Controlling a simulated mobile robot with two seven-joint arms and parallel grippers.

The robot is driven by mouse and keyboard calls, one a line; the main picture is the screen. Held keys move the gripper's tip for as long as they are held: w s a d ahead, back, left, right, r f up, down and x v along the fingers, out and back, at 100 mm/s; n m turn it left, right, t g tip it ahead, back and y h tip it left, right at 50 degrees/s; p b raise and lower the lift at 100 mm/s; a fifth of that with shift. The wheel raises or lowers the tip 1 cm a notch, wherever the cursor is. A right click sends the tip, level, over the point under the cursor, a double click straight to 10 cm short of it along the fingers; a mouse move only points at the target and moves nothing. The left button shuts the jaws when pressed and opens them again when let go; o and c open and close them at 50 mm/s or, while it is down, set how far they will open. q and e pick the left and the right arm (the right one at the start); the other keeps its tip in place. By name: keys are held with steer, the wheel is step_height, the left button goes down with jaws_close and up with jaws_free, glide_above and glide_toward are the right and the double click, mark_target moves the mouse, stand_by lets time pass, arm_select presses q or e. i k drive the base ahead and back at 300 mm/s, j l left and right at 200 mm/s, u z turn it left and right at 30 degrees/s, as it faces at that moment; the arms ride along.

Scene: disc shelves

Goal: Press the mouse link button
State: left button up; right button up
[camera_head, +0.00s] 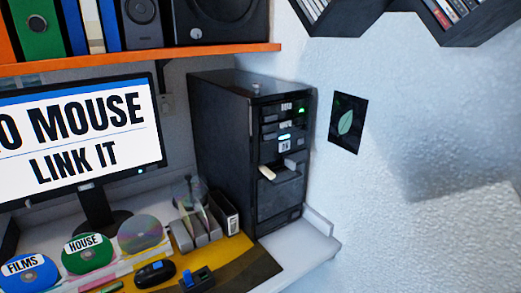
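A black mouse-like device (155,273) with a small blue patch (157,266) on top lies on the desk at the bottom. Just right of it is a dark block (197,282) with a blue top part. I cannot tell which blue part is the link button. The monitor (80,135) at the left shows the cropped words "O MOUSE" and "LINK IT". A black computer tower (222,135) stands right of it, with green lights and a pale tab on its front. Neither of my grippers is in view.
Discs labelled "FILMS" (28,272) and "HOUSE" (88,254) and an unlabelled disc (140,234) stand at the left front. A disc rack (208,235) sits before the tower. An orange shelf (140,58) hangs above. The white desk corner (305,250) is clear.

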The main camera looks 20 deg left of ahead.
mark_target(158, 265)
steer(key=u, duration=1.5)
